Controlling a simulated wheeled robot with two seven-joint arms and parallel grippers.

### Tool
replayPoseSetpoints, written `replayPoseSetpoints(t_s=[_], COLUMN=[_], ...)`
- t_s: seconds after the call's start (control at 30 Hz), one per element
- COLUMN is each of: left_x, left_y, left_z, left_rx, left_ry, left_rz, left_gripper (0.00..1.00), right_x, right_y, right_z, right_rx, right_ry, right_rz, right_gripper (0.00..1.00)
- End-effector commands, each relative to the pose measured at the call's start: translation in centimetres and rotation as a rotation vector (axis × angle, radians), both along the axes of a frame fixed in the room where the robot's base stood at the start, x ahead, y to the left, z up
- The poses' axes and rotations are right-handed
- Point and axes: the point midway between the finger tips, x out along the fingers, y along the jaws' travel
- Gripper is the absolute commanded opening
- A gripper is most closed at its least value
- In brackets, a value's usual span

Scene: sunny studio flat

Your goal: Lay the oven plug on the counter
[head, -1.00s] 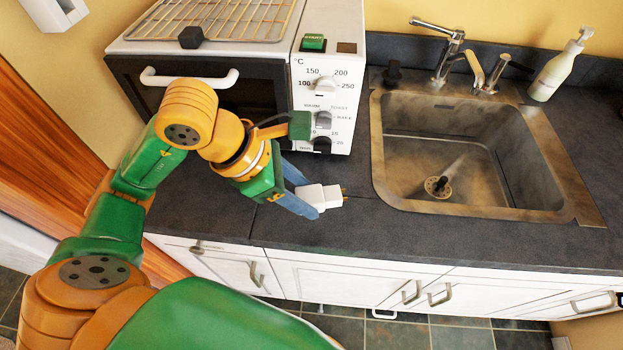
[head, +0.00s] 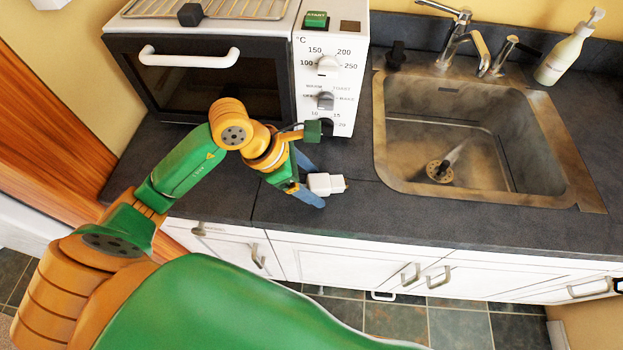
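The white oven plug (head: 327,184) is at the counter (head: 230,185) between the toaster oven and the sink, with its prongs pointing right. My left gripper (head: 316,186) reaches in from the left. Its two blue fingers lie on either side of the plug's rear part and look closed against it. I cannot tell whether the plug touches the counter or is held just above it. No cord can be made out. The white oven (head: 346,100) stands behind the gripper, its dials partly hidden by a green part of my wrist. My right gripper is not in view.
A steel sink (head: 585,195) is set into the counter on the right, with a tap (head: 455,42) and a soap bottle (head: 568,52) behind it. The counter is clear in front of the oven and left of my gripper. White cabinets (head: 335,262) stand below its front edge.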

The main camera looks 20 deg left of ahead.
Motion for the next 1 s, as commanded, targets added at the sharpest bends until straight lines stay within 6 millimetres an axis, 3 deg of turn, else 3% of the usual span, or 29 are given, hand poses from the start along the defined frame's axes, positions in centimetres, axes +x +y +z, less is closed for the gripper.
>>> replayPoseSetpoints(t_s=[0.37,0.8,1.0], left_x=[0.0,-2.8,-3.2], left_y=[0.2,4.8,5.3], left_z=[0.8,9.7,10.7], left_rx=[0.000,0.001,0.000], left_ry=[-0.003,-0.004,0.000], left_rz=[0.002,0.003,0.001], left_gripper=[0.79,0.79,0.79], right_x=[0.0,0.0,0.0], right_y=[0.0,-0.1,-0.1], right_z=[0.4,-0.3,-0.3], right_rx=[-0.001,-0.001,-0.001], right_ry=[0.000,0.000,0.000], right_rz=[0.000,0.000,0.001], right_gripper=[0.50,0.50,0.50])
